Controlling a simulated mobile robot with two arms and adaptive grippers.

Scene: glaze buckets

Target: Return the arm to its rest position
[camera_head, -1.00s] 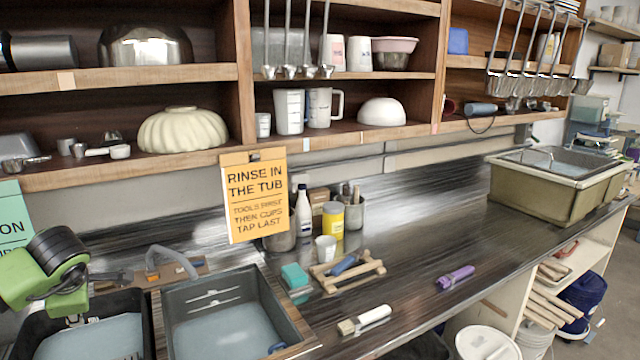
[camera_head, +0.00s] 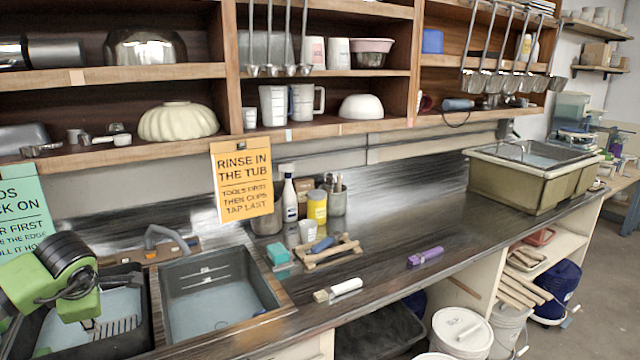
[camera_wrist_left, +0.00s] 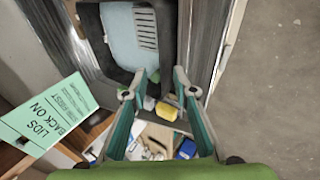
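My left arm, green and black, comes in at the left edge of the head view, above the dark left sink basin. In the left wrist view my left gripper (camera_wrist_left: 158,92) has its two teal fingers spread wide apart with nothing between them. Its fingers cannot be made out in the head view. The left basin, with pale water and a slotted grey piece, shows beyond the fingertips in the wrist view (camera_wrist_left: 108,50). My right arm and gripper are in neither view.
A green sign (camera_head: 24,215) hangs close beside my left arm; it also shows in the wrist view (camera_wrist_left: 45,115). A second basin (camera_head: 214,290), an orange sign (camera_head: 243,178), and a counter (camera_head: 400,225) with a brush (camera_head: 338,290) and purple tool (camera_head: 425,257) are to the right.

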